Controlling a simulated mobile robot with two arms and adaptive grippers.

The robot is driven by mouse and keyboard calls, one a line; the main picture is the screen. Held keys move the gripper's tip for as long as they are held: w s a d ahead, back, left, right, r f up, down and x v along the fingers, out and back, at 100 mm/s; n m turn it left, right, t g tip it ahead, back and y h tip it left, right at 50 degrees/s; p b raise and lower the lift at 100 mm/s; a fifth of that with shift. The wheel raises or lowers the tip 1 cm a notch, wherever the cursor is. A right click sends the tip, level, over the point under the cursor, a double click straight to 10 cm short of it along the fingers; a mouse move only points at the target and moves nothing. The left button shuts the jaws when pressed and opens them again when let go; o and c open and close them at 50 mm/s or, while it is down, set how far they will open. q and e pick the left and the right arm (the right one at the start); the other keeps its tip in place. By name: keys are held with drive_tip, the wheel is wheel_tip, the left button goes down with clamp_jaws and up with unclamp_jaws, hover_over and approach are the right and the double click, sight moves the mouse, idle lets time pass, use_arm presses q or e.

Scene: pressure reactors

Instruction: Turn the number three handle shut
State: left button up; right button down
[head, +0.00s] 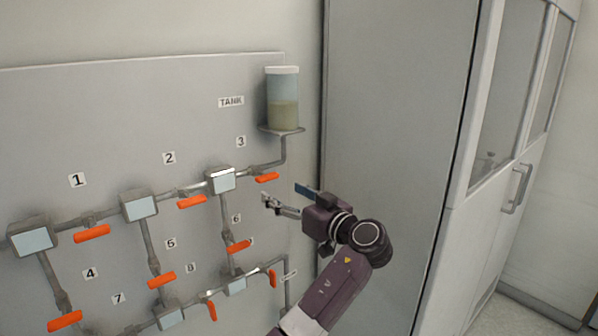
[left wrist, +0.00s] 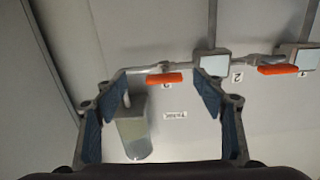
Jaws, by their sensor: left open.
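The number three handle (head: 267,177) is an orange lever below the label 3 (head: 241,142). It lies nearly horizontal, along the pipe between a square valve box (head: 221,181) and the tank (head: 283,99). My left gripper (head: 286,198) is open and empty, just right of and below this handle, and apart from it. In the left wrist view the scene is upside down. The handle (left wrist: 165,78) shows between and beyond the two blue-padded fingers (left wrist: 155,98), with nothing between the pads. My right gripper is not in view.
Handle two (head: 192,202), handle one (head: 92,233) and handle six (head: 238,247) are nearby on the wall panel (head: 110,110), with more orange handles below. A tall grey cabinet (head: 390,110) stands close on the right.

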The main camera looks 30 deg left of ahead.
sight(270, 179)
use_arm(q)
drive_tip(key=shift+w+a+r+n+p, duration=0.1)
drive_tip(key=shift+r+n+p, duration=0.1)
drive_tip(key=shift+r, duration=0.35)
drive_tip(key=shift+a+r+n+p, duration=0.1)
drive_tip(key=shift+r+n, duration=0.1)
drive_tip(key=shift+r, duration=0.35)
drive_tip(key=p+x, duration=0.1)
drive_tip(key=x, duration=0.2)
drive_tip(key=p+x, duration=0.2)
drive_tip(key=x, duration=0.1)
drive_tip(key=shift+s+a, duration=0.15)
drive_tip(key=shift+s, duration=0.05)
drive_tip(key=shift+w+a, duration=0.25)
drive_tip(key=shift+a, duration=0.1)
drive_tip(key=shift+s, duration=0.1)
drive_tip(key=shift+c, duration=0.2)
drive_tip(key=shift+f, duration=0.1)
drive_tip(key=c, duration=1.1)
drive_tip(key=shift+c, duration=0.2)
